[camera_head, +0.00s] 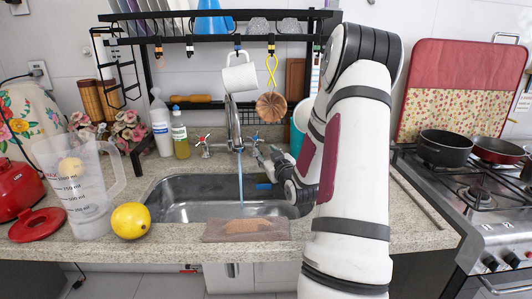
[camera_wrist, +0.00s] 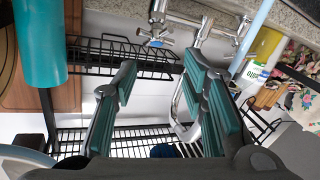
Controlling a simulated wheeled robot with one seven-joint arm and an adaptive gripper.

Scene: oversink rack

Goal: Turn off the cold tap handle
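The cold tap handle (camera_head: 255,139), with blue markings, is right of the faucet (camera_head: 234,125) at the back of the sink. A pale blue stream of water (camera_head: 241,182) runs from the spout into the basin. My gripper (camera_head: 268,157) is just in front of and slightly right of the cold handle. In the wrist view, my gripper (camera_wrist: 158,68) has its teal-padded fingers wide apart with nothing between them. The cold handle (camera_wrist: 155,38) is beyond the fingertips, near the gap's centre line, apparently not touched. The hot handle (camera_head: 201,141), with red markings, is left of the faucet.
A black rack (camera_head: 220,14) stands above, with a hanging white mug (camera_head: 240,74). Soap bottles (camera_head: 180,136) stand at the left. A teal cup (camera_wrist: 40,42) is near my gripper.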

